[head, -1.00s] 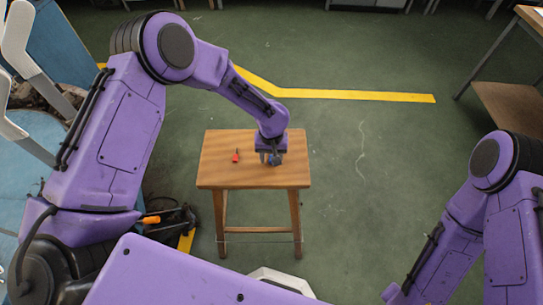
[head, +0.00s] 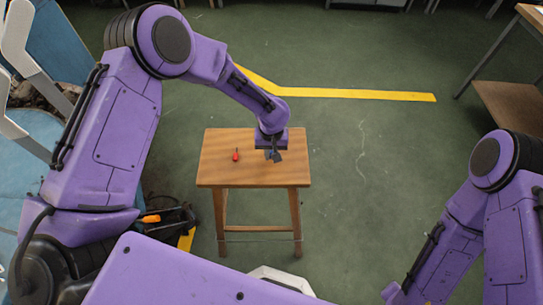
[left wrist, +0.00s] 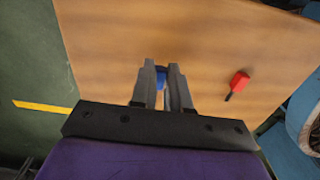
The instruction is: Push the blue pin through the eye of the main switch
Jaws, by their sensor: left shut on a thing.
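My left gripper (head: 271,154) is over the right part of the small wooden table and is shut on a small blue thing, which I take to be the blue pin (head: 276,157). In the left wrist view the blue pin (left wrist: 161,78) shows between the two dark fingers (left wrist: 162,68), which hide most of it. A small red piece (head: 236,155) lies on the table to the left of the gripper. In the left wrist view the red piece (left wrist: 239,82) has a thin dark end. I cannot make out a main switch with an eye. My right gripper is out of view.
The wooden table (head: 222,172) has bare top around the red piece. Green floor with a yellow line (head: 350,95) surrounds it. A black item with an orange part (head: 150,219) is at the lower left. A bench (head: 510,100) stands at the right edge.

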